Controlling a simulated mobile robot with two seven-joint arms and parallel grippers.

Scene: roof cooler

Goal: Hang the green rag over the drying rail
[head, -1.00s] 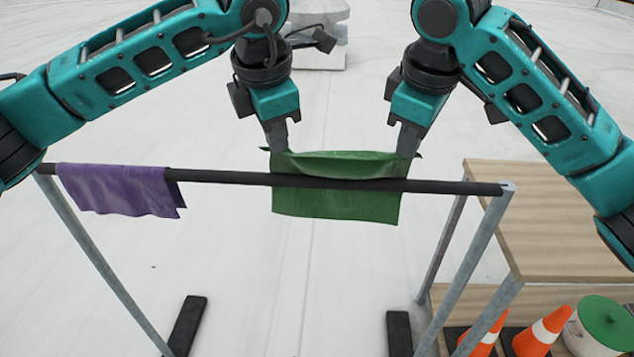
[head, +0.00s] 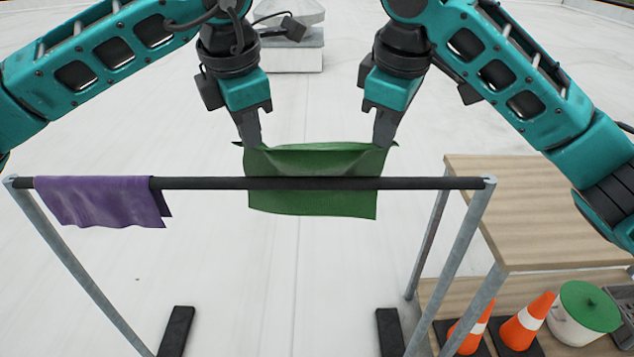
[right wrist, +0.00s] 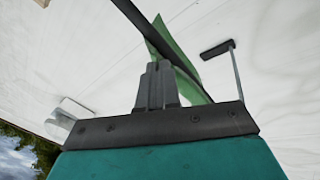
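The green rag (head: 312,203) is stretched between my two grippers at the drying rail (head: 420,183). The dark rail crosses in front of it in the head view, with green cloth showing above and below the bar. My left gripper (head: 256,146) is shut on the rag's upper left corner. My right gripper (head: 381,146) is shut on its upper right corner. Both fingertips are above and beyond the bar in the picture. In the right wrist view the closed fingers (right wrist: 158,85) are against the rag (right wrist: 180,55). Whether the cloth touches the rail is unclear.
A purple rag (head: 100,201) hangs over the rail's left end. A wooden shelf unit (head: 540,215) stands at the right, with orange cones (head: 525,322) and a green-lidded pot (head: 588,306) low down. The rail between the rags is bare.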

